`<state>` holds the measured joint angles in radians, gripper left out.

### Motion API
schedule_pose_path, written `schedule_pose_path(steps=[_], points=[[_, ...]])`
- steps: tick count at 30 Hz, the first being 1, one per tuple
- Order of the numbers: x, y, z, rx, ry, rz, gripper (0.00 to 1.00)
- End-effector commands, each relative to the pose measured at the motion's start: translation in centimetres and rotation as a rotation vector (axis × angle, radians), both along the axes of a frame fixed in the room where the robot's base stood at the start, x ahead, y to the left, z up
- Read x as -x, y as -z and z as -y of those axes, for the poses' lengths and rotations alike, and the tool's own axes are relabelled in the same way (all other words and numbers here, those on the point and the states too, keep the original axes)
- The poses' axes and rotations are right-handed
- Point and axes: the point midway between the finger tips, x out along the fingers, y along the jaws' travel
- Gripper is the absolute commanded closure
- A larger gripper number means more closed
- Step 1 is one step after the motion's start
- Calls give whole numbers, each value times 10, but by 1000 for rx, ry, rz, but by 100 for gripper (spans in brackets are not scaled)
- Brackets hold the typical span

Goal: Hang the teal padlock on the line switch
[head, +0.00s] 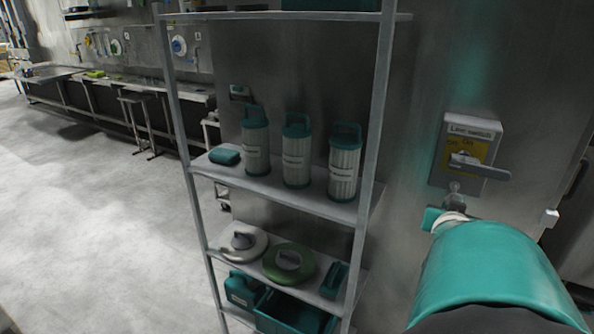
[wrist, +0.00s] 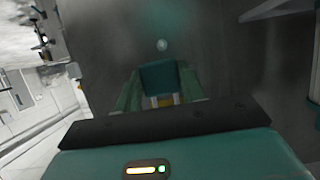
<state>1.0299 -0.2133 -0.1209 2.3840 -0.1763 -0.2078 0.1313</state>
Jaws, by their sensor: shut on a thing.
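The line switch (head: 468,155) is a grey box with a yellow plate and a grey lever, on the metal wall at the right of the head view. My gripper (wrist: 159,72) is shut on the teal padlock (wrist: 159,79), whose block-shaped body shows between the two green fingers in the wrist view. In the head view my teal arm covers most of the gripper, which is just below the switch. The switch is not recognisable in the wrist view.
A metal shelf rack (head: 371,120) stands left of the switch. It carries several teal-topped canisters (head: 297,155), a white round item (head: 240,243), a green round item (head: 289,264) and a teal crate (head: 275,318). Open floor (head: 90,220) lies further left.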

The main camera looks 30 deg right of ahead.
Motion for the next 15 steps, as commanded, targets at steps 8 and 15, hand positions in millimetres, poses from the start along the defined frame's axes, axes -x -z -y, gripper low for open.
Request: schedule_pose_path(steps=[8,15], points=[[-8,0,12,1,0,0,85],[-14,0,24,1,-1,0,85]])
